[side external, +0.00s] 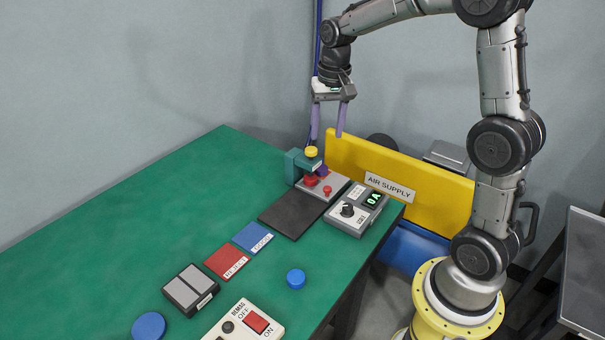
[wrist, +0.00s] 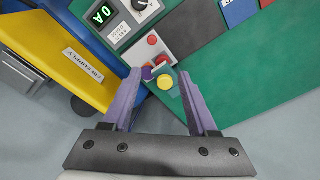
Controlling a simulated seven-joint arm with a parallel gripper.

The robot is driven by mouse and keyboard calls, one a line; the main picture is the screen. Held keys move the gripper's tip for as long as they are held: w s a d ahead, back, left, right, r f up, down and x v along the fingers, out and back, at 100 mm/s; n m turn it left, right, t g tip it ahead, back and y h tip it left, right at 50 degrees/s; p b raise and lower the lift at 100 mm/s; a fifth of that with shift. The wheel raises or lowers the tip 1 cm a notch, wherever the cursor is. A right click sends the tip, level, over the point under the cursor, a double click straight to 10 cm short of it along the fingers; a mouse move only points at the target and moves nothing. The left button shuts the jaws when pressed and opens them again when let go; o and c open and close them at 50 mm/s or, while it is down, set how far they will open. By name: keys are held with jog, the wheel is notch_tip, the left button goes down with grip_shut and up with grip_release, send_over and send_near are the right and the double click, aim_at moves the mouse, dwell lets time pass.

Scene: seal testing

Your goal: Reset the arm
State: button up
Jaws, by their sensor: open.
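My gripper (side external: 328,122) hangs from my arm, pointing down above the far right end of the green table. Its two purple fingers are apart with nothing between them. In the wrist view the gripper (wrist: 157,85) spans over the test fixture. The fixture has a yellow knob (side external: 311,151) on top of a teal bracket (side external: 294,167) and red knobs on a grey base (side external: 335,187). The yellow knob also shows in the wrist view (wrist: 165,82), between the fingers but well below them.
A grey control box (side external: 355,212) with a dial and display sits beside the fixture. A yellow air supply panel (side external: 345,155) stands behind the table edge. A dark mat (side external: 290,215), red pad (side external: 227,262), blue pad (side external: 252,238), blue cap (side external: 296,279) and switch box (side external: 245,322) lie nearer.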

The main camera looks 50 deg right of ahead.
jog(key=s+a+r+n+t, duration=0.3)
jog(key=s+a+r, duration=0.6)
jog(key=s, duration=0.2)
jog(key=s+a+f+n+t, duration=0.1)
jog(key=s+f+n, duration=0.3)
jog(key=s, duration=0.7)
jog(key=shift+s+a+f+n+t, duration=0.15)
jog(key=shift+s+a+n+t, duration=0.15)
jog(key=shift+a+n, duration=0.5)
jog(key=shift+a, duration=0.1)
